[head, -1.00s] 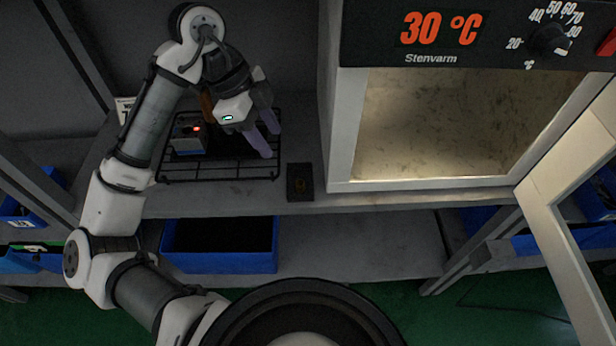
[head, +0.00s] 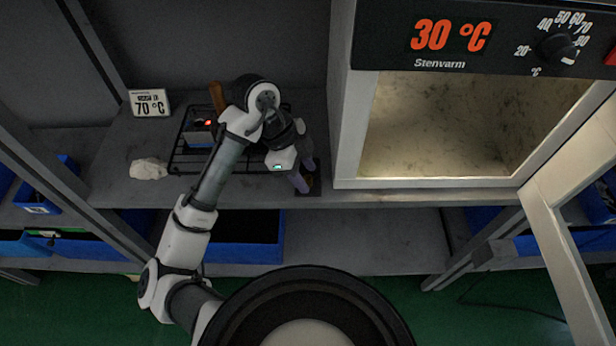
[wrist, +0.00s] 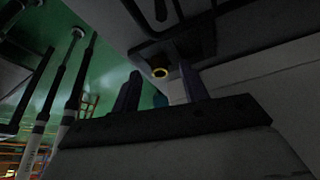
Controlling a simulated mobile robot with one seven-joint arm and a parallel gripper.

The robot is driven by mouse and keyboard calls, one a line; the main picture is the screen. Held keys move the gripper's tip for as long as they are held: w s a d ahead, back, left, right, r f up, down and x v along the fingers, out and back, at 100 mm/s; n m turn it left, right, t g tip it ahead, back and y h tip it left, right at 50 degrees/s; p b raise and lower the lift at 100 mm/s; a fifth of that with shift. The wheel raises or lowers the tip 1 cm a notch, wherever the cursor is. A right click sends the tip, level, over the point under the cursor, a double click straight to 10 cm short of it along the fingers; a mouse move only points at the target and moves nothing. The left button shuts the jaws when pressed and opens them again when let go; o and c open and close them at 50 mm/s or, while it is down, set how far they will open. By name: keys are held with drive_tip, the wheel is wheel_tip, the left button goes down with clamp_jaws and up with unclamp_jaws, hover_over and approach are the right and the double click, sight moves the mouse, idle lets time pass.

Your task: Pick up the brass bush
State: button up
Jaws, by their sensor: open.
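In the head view the dark block (head: 313,187) lies on the shelf left of the oven, mostly covered by my gripper, and I cannot make out the bush there. My gripper (head: 304,177) is open, with its purple fingers pointing down at the block. In the wrist view the two fingers of my gripper (wrist: 159,77) stand apart with nothing held. I cannot tell how far the fingertips are from the bush.
The oven (head: 345,120) stands close on the right, its door (head: 570,230) open, its display reading 30 °C. A wire rack (head: 180,165) holds a grey box (head: 200,138) with a red light. A crumpled white cloth (head: 148,169) and a 70 °C sign (head: 150,103) are at left.

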drive_tip(key=shift+d+f, duration=0.15)
drive_tip(key=shift+f, duration=0.15)
clamp_jaws()
drive_tip(key=shift+r, duration=0.1)
